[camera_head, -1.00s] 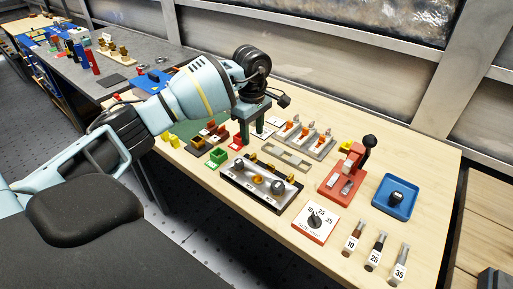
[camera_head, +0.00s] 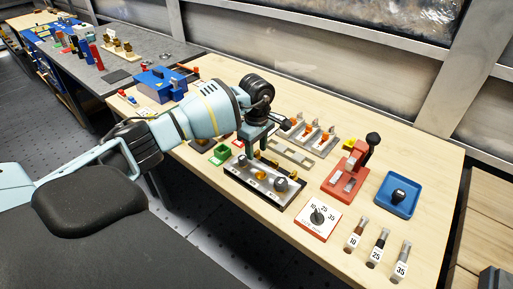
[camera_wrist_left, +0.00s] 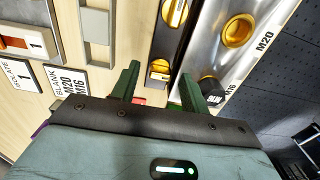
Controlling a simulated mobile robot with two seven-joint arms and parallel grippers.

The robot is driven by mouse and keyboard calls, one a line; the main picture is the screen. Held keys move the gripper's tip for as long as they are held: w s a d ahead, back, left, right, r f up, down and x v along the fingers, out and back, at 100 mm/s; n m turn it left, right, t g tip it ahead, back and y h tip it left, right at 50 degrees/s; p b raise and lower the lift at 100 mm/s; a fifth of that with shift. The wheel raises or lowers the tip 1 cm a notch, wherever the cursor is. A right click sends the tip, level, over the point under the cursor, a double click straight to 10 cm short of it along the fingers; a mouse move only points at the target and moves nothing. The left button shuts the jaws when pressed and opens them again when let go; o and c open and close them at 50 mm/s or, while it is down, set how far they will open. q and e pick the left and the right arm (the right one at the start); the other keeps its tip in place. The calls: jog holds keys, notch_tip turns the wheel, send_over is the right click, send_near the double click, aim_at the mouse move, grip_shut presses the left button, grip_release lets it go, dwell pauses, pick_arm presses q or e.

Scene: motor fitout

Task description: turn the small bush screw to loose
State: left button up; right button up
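My left gripper (camera_head: 256,143) hangs over the back left of a silver plate in a black frame (camera_head: 288,205), fingers down, apart and empty. In the left wrist view its two dark green fingers (camera_wrist_left: 159,90) are open. The right one is beside a dark-capped round piece (camera_wrist_left: 212,90) near the M16 mark, the likely small bush screw; I cannot tell if they touch. A gold ring (camera_wrist_left: 238,32) sits by the M20 mark. Gold screws (camera_wrist_left: 160,68) lie in a dark slotted strip. The screw's turn position is unclear. My right gripper is not in view.
A dial (camera_head: 318,217), a red lever press (camera_head: 347,172), a blue tray (camera_head: 397,196) and tubes marked 10, 25 and 35 stand to the right. Orange-topped parts (camera_head: 309,132) stand behind.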

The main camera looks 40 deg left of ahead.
pick_arm(q)
jog(key=c, duration=0.9)
jog(key=n+p, duration=0.1)
jog(key=n, duration=0.3)
jog(key=shift+r, duration=0.15)
jog(key=n+p, duration=0.1)
jog(key=n, duration=0.3)
jog(key=shift+n, duration=0.3)
jog(key=n+p, duration=0.1)
jog(key=n, duration=0.5)
jog(key=shift+n+p, duration=0.6)
jog(key=shift+n, duration=1)
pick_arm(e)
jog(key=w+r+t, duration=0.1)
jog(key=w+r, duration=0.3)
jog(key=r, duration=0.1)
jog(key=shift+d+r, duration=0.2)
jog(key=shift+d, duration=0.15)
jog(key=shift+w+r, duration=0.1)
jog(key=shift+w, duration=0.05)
pick_arm(q)
jog(key=o, duration=1)
jog(key=shift+c, duration=0.2)
